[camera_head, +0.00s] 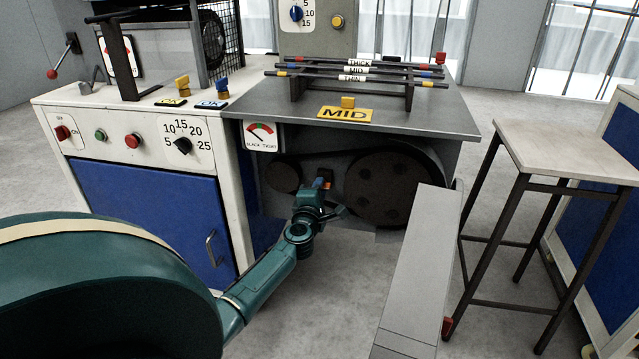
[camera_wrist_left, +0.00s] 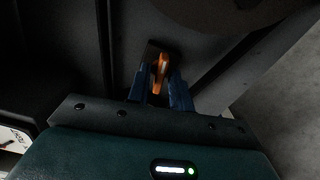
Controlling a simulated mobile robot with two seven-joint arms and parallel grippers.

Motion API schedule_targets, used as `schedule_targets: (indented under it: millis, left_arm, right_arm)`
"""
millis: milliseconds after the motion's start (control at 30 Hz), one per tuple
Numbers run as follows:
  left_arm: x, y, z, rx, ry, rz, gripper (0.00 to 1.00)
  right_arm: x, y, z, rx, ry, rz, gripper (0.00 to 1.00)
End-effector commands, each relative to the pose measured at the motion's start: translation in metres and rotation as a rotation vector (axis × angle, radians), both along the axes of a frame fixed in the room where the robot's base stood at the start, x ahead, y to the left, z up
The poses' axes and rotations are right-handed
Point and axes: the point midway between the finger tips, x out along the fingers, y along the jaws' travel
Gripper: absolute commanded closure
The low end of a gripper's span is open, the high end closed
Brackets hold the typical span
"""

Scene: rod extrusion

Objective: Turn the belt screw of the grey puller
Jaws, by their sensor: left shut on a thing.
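The grey puller (camera_head: 455,118) stands at the middle right, with its belt and two dark pulleys showing on its front below the table top. The gauge (camera_head: 262,136) on its front reads from slack to tight, with its needle to the left, on the slack side. The belt screw (camera_wrist_left: 160,75) is orange and sits between the fingers in the left wrist view. My left gripper (camera_head: 323,180) reaches in between the pulleys and is shut on the screw; its blue fingers (camera_wrist_left: 166,92) stand either side of it. My right gripper is not in view.
A large pulley (camera_head: 385,190) is close on the right of my left gripper, a smaller one (camera_head: 283,177) on its left. A light grey panel (camera_head: 418,265) leans out in front. A stool (camera_head: 570,150) stands at right. A white and blue cabinet (camera_head: 150,215) is at left.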

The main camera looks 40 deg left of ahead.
Motion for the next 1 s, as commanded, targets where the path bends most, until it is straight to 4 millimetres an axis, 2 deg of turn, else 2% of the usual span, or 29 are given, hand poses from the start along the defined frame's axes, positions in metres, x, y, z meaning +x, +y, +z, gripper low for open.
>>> schedule_targets:
  millis: [300,867,900,1000]
  left_arm:
    - [0.0003,-0.0016,0.0004,0.126,0.071,-0.003,1.00]
    - [0.0004,-0.0019,-0.0012,0.154,0.087,-0.004,1.00]
    - [0.0004,-0.0019,-0.0012,0.154,0.087,-0.004,0.75]
    - [0.0004,-0.0015,-0.0010,0.155,0.086,-0.003,0.69]
  right_arm:
    - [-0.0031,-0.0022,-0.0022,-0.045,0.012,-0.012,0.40]
    - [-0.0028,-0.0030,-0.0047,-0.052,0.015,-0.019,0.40]
    - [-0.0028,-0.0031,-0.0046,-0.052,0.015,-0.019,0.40]
    - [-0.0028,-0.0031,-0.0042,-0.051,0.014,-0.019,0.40]
